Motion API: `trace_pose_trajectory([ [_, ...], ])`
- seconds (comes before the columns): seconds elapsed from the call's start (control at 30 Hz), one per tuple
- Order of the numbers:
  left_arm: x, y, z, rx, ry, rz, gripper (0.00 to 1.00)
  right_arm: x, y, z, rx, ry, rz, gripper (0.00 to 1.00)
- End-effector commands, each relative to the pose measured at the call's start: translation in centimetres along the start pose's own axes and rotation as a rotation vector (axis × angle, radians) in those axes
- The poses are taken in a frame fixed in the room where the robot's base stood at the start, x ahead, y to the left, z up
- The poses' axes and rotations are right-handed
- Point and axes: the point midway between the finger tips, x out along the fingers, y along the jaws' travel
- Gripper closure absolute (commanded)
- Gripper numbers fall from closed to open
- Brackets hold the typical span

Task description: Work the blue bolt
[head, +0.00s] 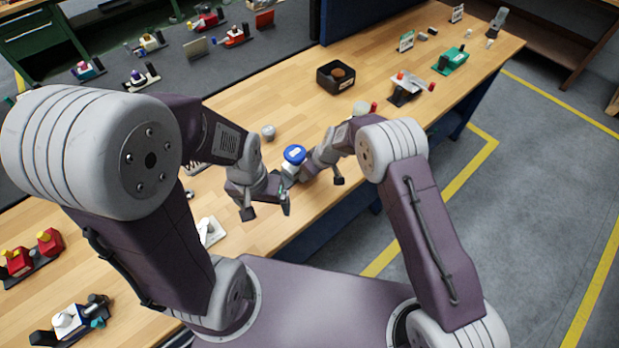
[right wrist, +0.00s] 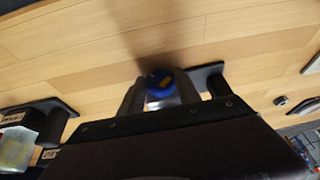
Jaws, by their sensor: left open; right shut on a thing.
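A round blue piece with a pale mark on top, which I take for the blue bolt (head: 294,154), shows in the head view above a pale body (head: 290,169) near the table's front edge. In the right wrist view the blue piece (right wrist: 157,82) lies between the fingers of my right gripper (right wrist: 160,97), which is shut on it. The contact itself is partly hidden by the gripper body. My left gripper (head: 267,208) is open and empty, in front and to the left of the blue piece, apart from it.
A small grey ball-like part (head: 268,131) lies behind the blue piece. A black bin (head: 336,77) with a brown thing in it stands farther back. A white plate-like part (head: 210,231) lies left of my left gripper.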

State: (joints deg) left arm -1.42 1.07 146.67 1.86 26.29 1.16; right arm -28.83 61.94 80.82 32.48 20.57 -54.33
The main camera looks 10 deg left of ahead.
Motion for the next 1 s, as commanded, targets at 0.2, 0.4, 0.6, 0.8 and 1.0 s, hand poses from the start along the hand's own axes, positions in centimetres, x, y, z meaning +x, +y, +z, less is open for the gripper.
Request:
trace_pose_trajectory([
  [0.2,6.5,-0.1,0.7,0.0,-0.001,0.0,0.1,1.1,0.6,0.3,0.068,0.008,-0.158,1.0],
  [0.4,7.4,-0.1,0.8,0.0,0.0,0.0,0.1,0.3,0.5,0.1,0.104,0.004,-0.256,1.0],
  [0.6,7.2,-0.1,0.8,0.0,0.0,0.0,0.1,0.0,0.4,0.1,0.107,0.002,-0.267,1.0],
  [0.8,7.2,-0.1,0.8,0.0,0.0,0.0,0.1,0.0,0.4,0.0,0.106,0.002,-0.266,0.38],
  [1.0,7.2,-0.1,0.8,0.0,0.0,0.0,0.1,0.0,0.4,0.0,0.106,0.003,-0.265,0.38],
])
